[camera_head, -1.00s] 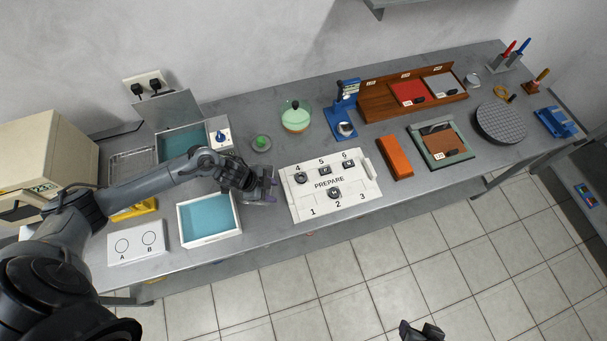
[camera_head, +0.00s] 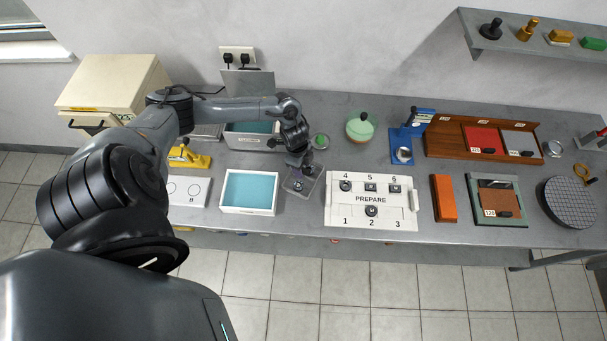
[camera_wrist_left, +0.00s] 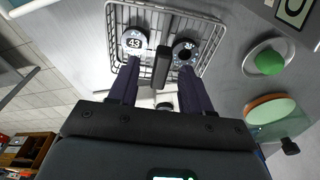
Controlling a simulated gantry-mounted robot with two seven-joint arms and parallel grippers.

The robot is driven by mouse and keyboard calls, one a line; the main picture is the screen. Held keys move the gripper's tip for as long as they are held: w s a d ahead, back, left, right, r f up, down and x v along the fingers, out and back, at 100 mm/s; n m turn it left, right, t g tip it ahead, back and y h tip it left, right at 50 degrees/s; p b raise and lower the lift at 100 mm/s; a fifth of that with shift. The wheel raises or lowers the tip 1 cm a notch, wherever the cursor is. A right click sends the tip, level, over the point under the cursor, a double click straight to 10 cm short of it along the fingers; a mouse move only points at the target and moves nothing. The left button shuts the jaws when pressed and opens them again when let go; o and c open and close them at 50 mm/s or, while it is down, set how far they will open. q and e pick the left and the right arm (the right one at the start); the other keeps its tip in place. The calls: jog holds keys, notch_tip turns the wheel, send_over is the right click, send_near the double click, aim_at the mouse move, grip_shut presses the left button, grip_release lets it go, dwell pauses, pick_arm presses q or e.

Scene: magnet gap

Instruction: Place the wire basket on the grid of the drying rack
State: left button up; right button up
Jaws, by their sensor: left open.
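The wire basket (camera_head: 312,190) sits on the bench between the blue-lined tray and the PREPARE board. In the left wrist view the wire basket (camera_wrist_left: 207,22) holds two round pieces, one marked 43, and a dark upright grip (camera_wrist_left: 161,66) stands at its near side. My left gripper (camera_head: 299,172) is above the basket; in the left wrist view its open fingers (camera_wrist_left: 157,72) lie either side of the grip. Whether they touch it I cannot tell. The drying rack seems to be the wire-like frame (camera_head: 206,132) behind my left arm, partly hidden. My right gripper is out of view.
A white tray with blue lining (camera_head: 249,211) is left of the basket, and the PREPARE board (camera_head: 371,221) is right of it. A grey bath (camera_head: 240,141) stands behind.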

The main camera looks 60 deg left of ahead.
pick_arm(q)
jog(key=shift+w+d+f, duration=0.15)
jog(key=shift+f, duration=1.05)
jog(key=shift+w+d+f, duration=0.15)
jog(key=shift+f, duration=1)
grip_shut()
